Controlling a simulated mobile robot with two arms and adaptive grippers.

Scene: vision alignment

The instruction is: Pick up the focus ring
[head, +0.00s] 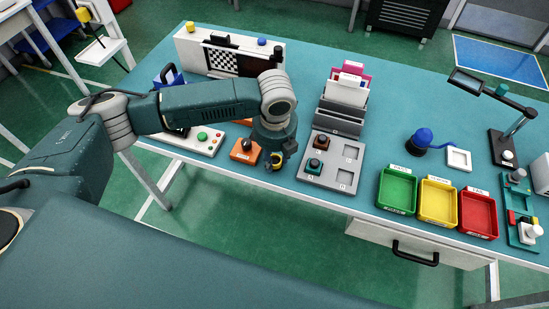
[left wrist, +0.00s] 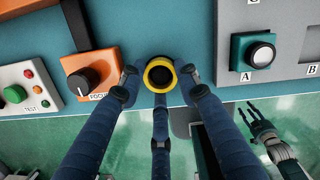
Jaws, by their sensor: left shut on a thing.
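The focus ring, a yellow ring with a dark centre (left wrist: 160,74), sits between the fingertips of my left gripper (left wrist: 158,84) in the left wrist view. The fingers are shut on it from both sides, with the third finger below. In the head view the yellow ring (head: 278,160) shows at the tip of my left gripper (head: 274,162), by the table's front edge. Its height over the table is hard to tell. My right gripper (left wrist: 262,122) shows at the right of the left wrist view, below the table edge, with its fingers apart and empty.
An orange box with a black knob (head: 245,150) stands just left of the gripper. A grey tray with lettered squares (head: 328,175) lies to the right. Green (head: 397,190), yellow (head: 437,200) and red (head: 478,214) bins stand farther right. A grey file rack (head: 341,118) stands behind the tray.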

